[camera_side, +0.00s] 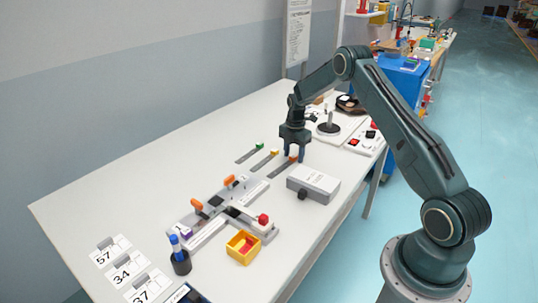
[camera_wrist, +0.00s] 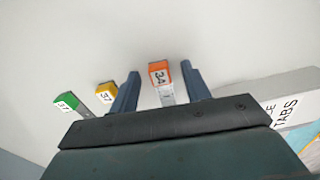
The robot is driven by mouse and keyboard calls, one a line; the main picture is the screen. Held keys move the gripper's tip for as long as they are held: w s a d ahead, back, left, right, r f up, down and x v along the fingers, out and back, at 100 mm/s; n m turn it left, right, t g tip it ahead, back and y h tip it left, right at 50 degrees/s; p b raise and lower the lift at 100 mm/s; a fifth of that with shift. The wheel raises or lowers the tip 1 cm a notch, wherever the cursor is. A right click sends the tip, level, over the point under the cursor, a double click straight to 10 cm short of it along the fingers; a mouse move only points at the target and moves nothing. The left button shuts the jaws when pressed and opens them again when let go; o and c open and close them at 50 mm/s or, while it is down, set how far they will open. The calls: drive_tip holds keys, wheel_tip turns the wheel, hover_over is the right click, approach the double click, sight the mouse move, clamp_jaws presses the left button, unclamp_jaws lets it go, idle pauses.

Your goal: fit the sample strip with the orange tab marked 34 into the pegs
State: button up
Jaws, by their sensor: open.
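The sample strip with the orange tab marked 34 (camera_wrist: 160,75) lies on the table. In the wrist view its tab sits between my open fingers, with a gap on each side. In the side view the strip (camera_side: 280,170) extends from under my gripper (camera_side: 294,155), which is down close to the table over the tab end. Two more strips lie beside it, one with a yellow tab (camera_wrist: 106,94) and one with a green tab (camera_wrist: 67,102). A grey fixture with orange-handled clamps (camera_side: 222,208) stands nearer the camera. I cannot make out its pegs at this size.
A grey box (camera_side: 313,184) stands just right of the strip, close to my gripper. A round stand (camera_side: 328,128) is behind.

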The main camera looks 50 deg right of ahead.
clamp_jaws()
drive_tip(key=shift+r, duration=0.2)
idle(0.3)
wheel_tip(320, 180, up, 20)
drive_tip(key=shift+f, duration=0.15)
idle(0.5)
idle(0.4)
